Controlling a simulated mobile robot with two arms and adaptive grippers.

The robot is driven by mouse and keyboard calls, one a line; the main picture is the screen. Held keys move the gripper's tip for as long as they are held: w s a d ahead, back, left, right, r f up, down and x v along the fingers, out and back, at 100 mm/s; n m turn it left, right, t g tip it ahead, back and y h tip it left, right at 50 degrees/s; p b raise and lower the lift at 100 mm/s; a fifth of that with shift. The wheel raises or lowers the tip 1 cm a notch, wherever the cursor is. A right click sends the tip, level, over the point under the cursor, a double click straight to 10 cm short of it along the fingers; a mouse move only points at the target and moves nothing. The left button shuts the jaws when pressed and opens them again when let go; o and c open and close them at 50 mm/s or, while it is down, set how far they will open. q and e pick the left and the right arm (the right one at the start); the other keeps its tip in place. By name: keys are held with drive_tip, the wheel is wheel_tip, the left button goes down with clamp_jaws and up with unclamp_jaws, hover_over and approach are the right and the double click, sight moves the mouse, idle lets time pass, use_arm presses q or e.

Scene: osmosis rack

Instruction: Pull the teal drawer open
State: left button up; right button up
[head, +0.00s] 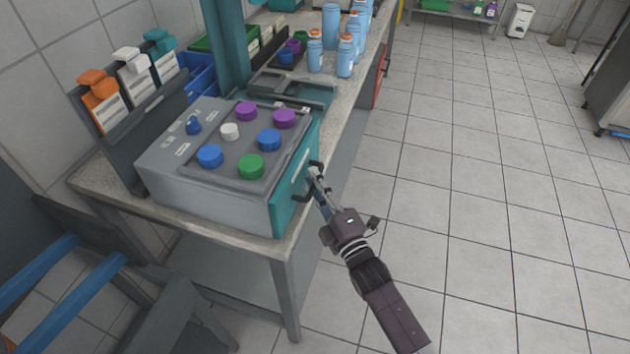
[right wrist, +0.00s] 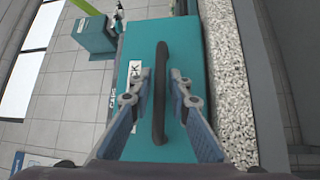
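The teal drawer front (head: 287,206) is on the right side of a grey box unit on the bench, and it looks flush with the box. A dark bar handle (right wrist: 160,95) stands out from the teal face (right wrist: 190,50) in the right wrist view. My right gripper (head: 316,180) is at the handle in the head view. In the right wrist view its two fingers (right wrist: 161,88) are on either side of the handle, with narrow gaps showing, so it looks open around the handle. My left gripper is not in view.
The grey box (head: 185,175) has several coloured knobs on top. Blue bottles (head: 345,55) and a small tray stand farther back on the bench. Blue bars (head: 60,290) are at lower left. The tiled floor (head: 480,190) to the right is clear.

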clamp_jaws()
use_arm(q)
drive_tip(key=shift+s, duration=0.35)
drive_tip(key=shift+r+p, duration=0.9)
drive_tip(key=shift+p, duration=0.05)
use_arm(e)
drive_tip(key=s+d, duration=0.3)
drive_tip(key=d, duration=0.7)
drive_tip(key=s+d, duration=0.4)
drive_tip(key=d, duration=0.7)
drive_tip(key=shift+d+f, duration=0.1)
unclamp_jaws()
